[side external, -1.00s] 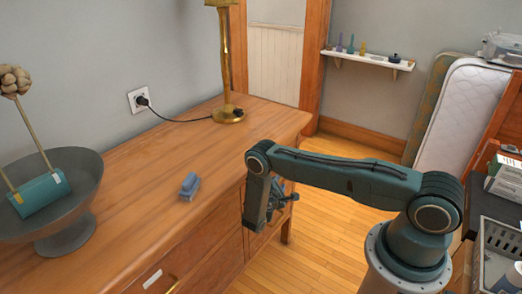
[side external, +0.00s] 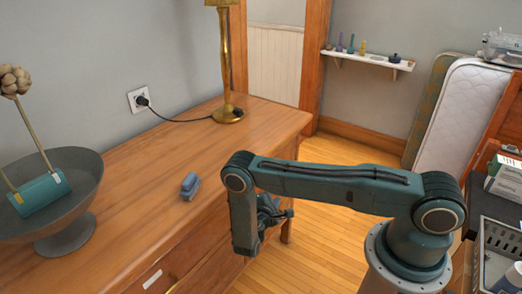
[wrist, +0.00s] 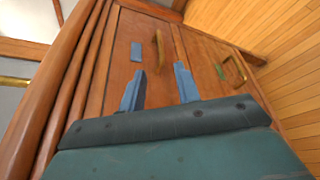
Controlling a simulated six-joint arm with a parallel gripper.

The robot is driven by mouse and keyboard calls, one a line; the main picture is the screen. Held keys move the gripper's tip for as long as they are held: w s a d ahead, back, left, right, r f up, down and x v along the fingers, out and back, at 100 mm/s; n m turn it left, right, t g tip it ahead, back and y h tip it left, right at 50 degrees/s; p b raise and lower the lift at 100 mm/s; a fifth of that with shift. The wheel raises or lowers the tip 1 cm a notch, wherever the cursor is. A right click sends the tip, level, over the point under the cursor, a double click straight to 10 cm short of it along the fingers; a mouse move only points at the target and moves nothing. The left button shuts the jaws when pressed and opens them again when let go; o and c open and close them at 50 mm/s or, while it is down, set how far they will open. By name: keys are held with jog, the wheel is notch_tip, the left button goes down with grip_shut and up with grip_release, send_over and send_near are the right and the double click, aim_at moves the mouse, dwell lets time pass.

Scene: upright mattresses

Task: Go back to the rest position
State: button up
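My gripper (side external: 273,212) hangs below my bent arm, just off the front of the wooden dresser (side external: 150,190). In the wrist view, two blue fingers (wrist: 160,88) stand apart with nothing between them, facing the dresser's drawer fronts (wrist: 125,70). No rest position is marked in the views.
On the dresser are a small blue block-like object (side external: 190,185), a grey bowl (side external: 70,222) holding a teal cylinder (side external: 40,192), and a brass lamp (side external: 226,70). Mattresses (side external: 462,115) lean upright at the right. A grey crate (side external: 485,262) is near my base. Wooden floor (side external: 325,235) lies clear.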

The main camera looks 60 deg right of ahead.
jog(key=shift+r, duration=0.1)
jog(key=s+a+r+m+g+y, duration=0.1)
jog(key=s+a+r+m+y, duration=0.2)
jog(key=r, duration=0.7)
jog(key=s+a+r+m+g+y, duration=0.1)
jog(key=a+r+m+y, duration=0.25)
jog(key=r, duration=0.65)
jog(key=s+a+r+m+g+y, duration=0.1)
jog(key=s+a+r+m+y, duration=0.2)
jog(key=r, duration=0.7)
jog(key=s+a+r+t+y, duration=0.2)
jog(key=s+r, duration=0.4)
jog(key=s, duration=0.3)
jog(key=s+a+r+t+y, duration=0.1)
jog(key=s+a+r+y, duration=0.2)
jog(key=s+r, duration=0.3)
jog(key=shift+s+a+r+t, duration=0.3)
jog(key=shift+s+t, duration=0.1)
jog(key=shift+s, duration=1.05)
jog(key=shift+m, duration=0.25)
